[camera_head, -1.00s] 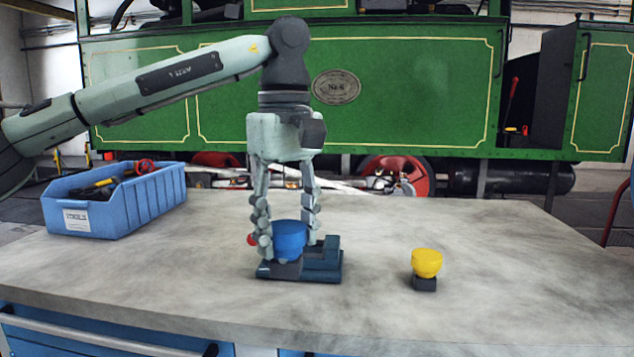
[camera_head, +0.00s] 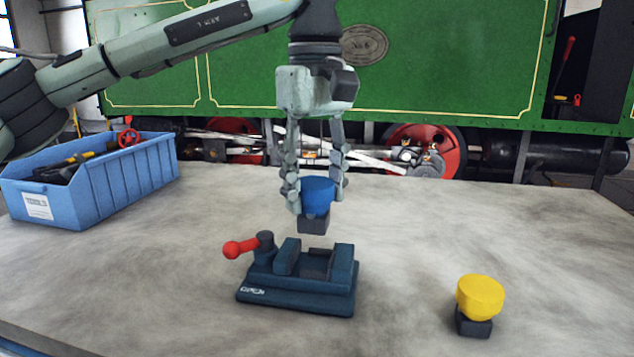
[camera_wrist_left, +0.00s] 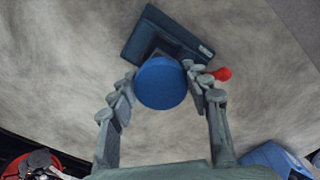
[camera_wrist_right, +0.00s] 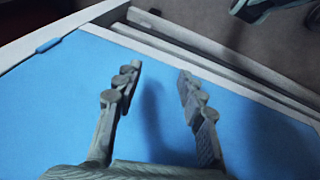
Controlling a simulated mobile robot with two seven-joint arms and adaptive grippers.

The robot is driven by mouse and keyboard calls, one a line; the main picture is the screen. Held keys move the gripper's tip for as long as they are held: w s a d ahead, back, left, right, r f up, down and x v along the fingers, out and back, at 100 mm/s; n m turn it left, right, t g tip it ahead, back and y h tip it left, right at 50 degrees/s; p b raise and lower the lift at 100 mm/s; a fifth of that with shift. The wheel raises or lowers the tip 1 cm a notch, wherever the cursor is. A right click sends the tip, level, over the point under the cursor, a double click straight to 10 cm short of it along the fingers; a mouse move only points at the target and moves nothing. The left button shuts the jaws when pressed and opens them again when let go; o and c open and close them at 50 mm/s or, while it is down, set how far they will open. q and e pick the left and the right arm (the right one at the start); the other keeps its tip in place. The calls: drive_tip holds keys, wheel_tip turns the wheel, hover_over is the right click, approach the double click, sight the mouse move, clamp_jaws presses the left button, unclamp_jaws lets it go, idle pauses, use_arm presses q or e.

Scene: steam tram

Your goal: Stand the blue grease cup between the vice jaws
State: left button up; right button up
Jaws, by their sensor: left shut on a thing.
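The blue grease cup (camera_head: 318,194) has a round blue bowl on a dark square base and looks upright. My left gripper (camera_head: 316,188) is shut on it, one finger on each side. The cup is apart from the vice (camera_head: 295,295), showing above its jaws (camera_head: 288,257) in the head view. In the left wrist view the cup (camera_wrist_left: 161,83) hides part of the vice (camera_wrist_left: 150,35). The vice is dark blue with a red-knobbed handle (camera_head: 240,247), and no cup stands between its jaws. My right gripper (camera_wrist_right: 158,73) is open and empty over a blue surface.
A yellow cup (camera_head: 480,297) on a dark base stands right of the vice. A blue tool bin (camera_head: 100,190) stands at the left of the grey worktop (camera_head: 420,230). The green tram (camera_head: 440,60) is behind. The worktop between vice and yellow cup is clear.

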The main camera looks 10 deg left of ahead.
sight(316, 229)
use_arm(q)
drive_tip(key=shift+f+b, duration=0.85)
drive_tip(key=shift+f, duration=0.15)
drive_tip(key=shift+w+f, duration=0.1)
drive_tip(key=shift+f, duration=0.15)
use_arm(e)
wheel_tip(316, 229, up, 6)
drive_tip(key=shift+f, duration=0.15)
drive_tip(key=shift+r, duration=0.2)
use_arm(q)
drive_tip(key=shift+f, duration=0.4)
idle(0.9)
drive_tip(key=shift+f+b, duration=0.55)
drive_tip(key=shift+f, duration=0.75)
use_arm(e)
drive_tip(key=shift+f, duration=0.5)
idle(0.5)
use_arm(q)
drive_tip(key=shift+f, duration=0.3)
idle(1.0)
drive_tip(key=o, duration=1.7)
